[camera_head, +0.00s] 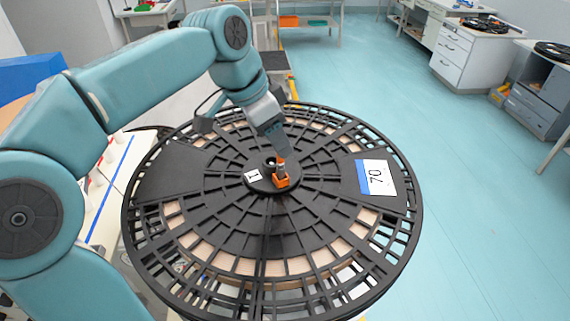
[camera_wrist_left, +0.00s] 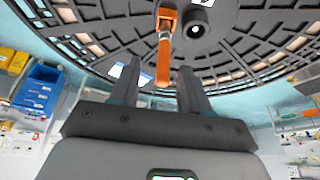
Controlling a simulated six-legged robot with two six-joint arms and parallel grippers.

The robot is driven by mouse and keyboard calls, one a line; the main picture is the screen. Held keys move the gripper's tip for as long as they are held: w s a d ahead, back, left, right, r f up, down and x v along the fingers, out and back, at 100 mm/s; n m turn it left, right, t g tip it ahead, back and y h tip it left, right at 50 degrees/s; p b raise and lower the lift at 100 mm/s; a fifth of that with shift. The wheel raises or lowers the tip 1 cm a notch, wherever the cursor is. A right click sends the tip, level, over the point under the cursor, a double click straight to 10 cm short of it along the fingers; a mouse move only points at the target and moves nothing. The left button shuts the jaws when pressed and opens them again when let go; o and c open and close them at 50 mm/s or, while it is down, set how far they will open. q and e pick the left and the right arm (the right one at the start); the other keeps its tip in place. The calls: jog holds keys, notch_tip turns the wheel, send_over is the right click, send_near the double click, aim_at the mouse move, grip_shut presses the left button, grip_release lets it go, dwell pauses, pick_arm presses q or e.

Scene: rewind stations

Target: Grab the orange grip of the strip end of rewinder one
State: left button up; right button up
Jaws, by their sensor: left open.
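The large black round reel (camera_head: 225,208) of the rewinder lies flat, with a small "1" label (camera_head: 253,175) beside its hub. An orange grip (camera_head: 282,181) stands near the hub. It also shows in the left wrist view as an orange handle (camera_wrist_left: 163,62), lying between the lines of the two fingers. My left gripper (camera_head: 276,148) is open, just above and behind the grip in the head view. In the wrist view its fingers stand apart on both sides of the handle, and I cannot tell whether they touch it. My right gripper is out of view.
A white label reading 70 (camera_head: 377,178) lies on the reel's right side. Drawer cabinets (camera_head: 464,62) stand at the upper right. The blue-green floor (camera_head: 480,200) right of the reel is clear. Blue (camera_wrist_left: 38,88) and yellow bins show at left in the wrist view.

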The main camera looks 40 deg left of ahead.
pick_arm(q)
jog(key=shift+w+a+f+p, duration=0.1)
jog(key=shift+a+f+p, duration=0.15)
jog(key=shift+f, duration=0.25)
jog(key=shift+a+f+p, duration=0.15)
jog(key=shift+a+f, duration=0.1)
jog(key=shift+f, duration=0.25)
jog(key=w+d+f, duration=0.1)
jog(key=d+f, duration=0.1)
jog(key=shift+w+f+p, duration=0.3)
jog(key=shift+w+f, duration=0.1)
jog(key=shift+w+a+f, duration=0.1)
jog(key=shift+a, duration=0.35)
jog(key=shift+s+a, duration=0.15)
jog(key=shift+s, duration=0.15)
jog(key=shift+c, duration=0.6)
jog(key=c, duration=0.6)
jog(key=shift+w+d, duration=0.15)
jog(key=shift+d, duration=0.3)
grip_shut()
jog(key=shift+a, duration=0.35)
jog(key=shift+d+r, duration=0.1)
jog(key=shift+r, duration=0.3)
notch_tip(320, 180, up, 19)
